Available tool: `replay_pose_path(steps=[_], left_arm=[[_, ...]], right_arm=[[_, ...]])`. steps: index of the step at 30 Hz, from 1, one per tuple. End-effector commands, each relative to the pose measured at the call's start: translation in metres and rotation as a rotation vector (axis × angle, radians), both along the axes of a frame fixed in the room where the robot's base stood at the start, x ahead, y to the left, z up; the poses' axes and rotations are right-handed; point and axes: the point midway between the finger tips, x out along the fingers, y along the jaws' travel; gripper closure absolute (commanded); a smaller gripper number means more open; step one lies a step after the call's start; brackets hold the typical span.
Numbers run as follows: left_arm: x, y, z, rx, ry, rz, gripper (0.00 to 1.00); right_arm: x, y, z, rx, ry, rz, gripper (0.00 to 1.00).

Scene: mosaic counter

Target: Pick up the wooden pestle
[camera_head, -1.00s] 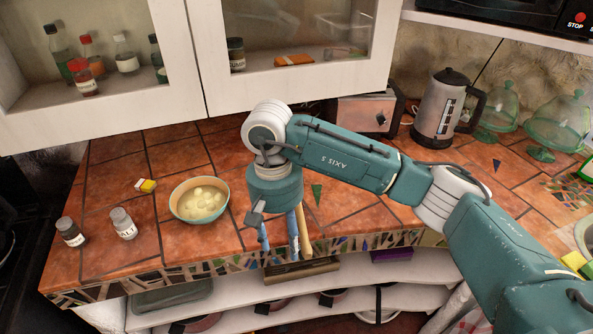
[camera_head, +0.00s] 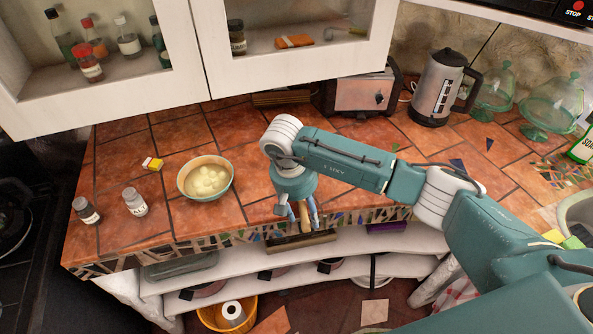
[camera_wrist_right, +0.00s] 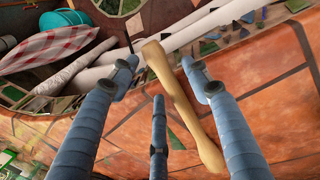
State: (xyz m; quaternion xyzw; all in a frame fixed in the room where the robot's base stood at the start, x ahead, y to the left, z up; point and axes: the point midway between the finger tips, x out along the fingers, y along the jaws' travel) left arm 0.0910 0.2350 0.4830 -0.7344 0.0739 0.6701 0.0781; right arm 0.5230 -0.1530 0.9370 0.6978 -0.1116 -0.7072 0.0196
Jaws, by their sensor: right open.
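The wooden pestle (camera_head: 304,215) is a tan stick with thicker ends, lying by the counter's front edge. In the right wrist view the pestle (camera_wrist_right: 180,95) runs diagonally between my fingers, its near end toward the bottom. My right gripper (camera_head: 303,222) points down over it, with blue fingers on both sides of the pestle. In the wrist view the right gripper (camera_wrist_right: 160,76) is open, with visible gaps between the fingers and the pestle. My left gripper is out of view.
A bowl of pale round pieces (camera_head: 206,178) stands left of my gripper, with two small shakers (camera_head: 134,201) farther left. A toaster (camera_head: 358,95) and kettle (camera_head: 437,90) stand behind. Shelves (camera_head: 245,272) lie below the counter edge, and cabinets (camera_head: 300,75) hang above the back.

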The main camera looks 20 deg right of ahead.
Motion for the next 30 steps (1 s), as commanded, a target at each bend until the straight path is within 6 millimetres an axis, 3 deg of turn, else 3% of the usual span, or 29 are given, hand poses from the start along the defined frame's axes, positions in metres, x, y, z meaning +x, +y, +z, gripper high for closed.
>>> replay_pose_path(steps=[8,16,30], left_arm=[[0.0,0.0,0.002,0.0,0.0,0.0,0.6],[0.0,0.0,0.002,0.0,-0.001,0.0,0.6],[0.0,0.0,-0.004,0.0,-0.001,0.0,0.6]], right_arm=[[0.0,0.0,-0.006,0.001,-0.001,0.0,0.52],[0.0,0.0,-0.005,0.001,-0.001,0.0,1.0],[0.002,-0.001,0.006,0.001,-0.004,0.001,1.0]])
